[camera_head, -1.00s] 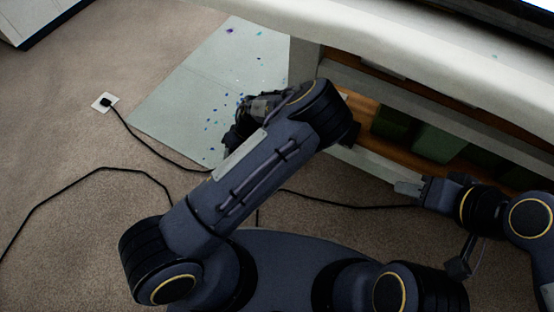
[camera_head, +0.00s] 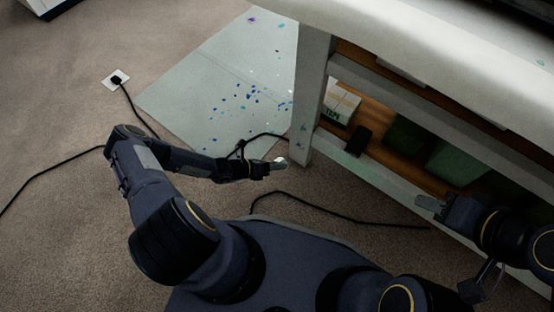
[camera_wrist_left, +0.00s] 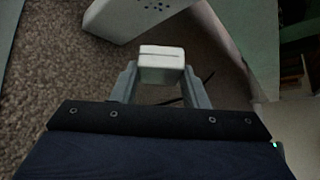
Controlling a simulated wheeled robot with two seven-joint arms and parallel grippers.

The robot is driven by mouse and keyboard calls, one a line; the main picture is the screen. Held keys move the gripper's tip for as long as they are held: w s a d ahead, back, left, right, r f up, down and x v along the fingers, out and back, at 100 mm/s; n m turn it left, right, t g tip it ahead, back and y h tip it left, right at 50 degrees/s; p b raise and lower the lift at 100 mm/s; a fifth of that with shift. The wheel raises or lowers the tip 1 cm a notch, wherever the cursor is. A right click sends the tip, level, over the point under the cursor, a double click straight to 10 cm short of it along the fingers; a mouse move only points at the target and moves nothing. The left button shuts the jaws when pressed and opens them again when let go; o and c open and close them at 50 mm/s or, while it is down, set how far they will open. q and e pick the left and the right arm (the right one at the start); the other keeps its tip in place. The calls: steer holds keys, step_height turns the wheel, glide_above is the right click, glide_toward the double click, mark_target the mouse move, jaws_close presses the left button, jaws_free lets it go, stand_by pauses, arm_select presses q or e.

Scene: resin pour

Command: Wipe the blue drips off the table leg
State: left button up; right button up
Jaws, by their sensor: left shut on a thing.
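The pale table leg (camera_head: 310,100) stands at the front left corner of the bench, with faint small bluish marks on its lower part. My left gripper (camera_head: 278,163) is just left of the leg's foot, shut on a small white block-like wiping thing (camera_wrist_left: 162,62). In the left wrist view, the block sits between both fingers. A pale post end with small dark spots (camera_wrist_left: 140,14), seemingly the leg, lies beyond it; a gap shows between them. My right gripper (camera_head: 432,204) is near the lower shelf on the right; its jaw gap is unclear.
A pale sheet (camera_head: 185,100) with blue and purple drips lies on the carpet left of the leg. A black cable (camera_head: 330,217) crosses the carpet in front. The lower shelf (camera_head: 375,168) holds a white box (camera_head: 340,103), a dark block and green boxes.

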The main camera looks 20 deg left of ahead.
arm_select(q)
steer(key=w+n+t+y+b, duration=0.1)
steer(key=w+t+b, duration=0.1)
steer(key=w, duration=0.5)
steer(key=shift+w+d+f+n+b, duration=0.2)
steer(key=shift+d+n+b, duration=0.1)
steer(key=shift+b, duration=0.15)
steer(key=shift+w+d+b, duration=0.25)
steer(key=shift+w+b, duration=0.1)
steer(key=shift+w, duration=0.5)
stand_by(0.6)
steer(key=shift+r, duration=0.1)
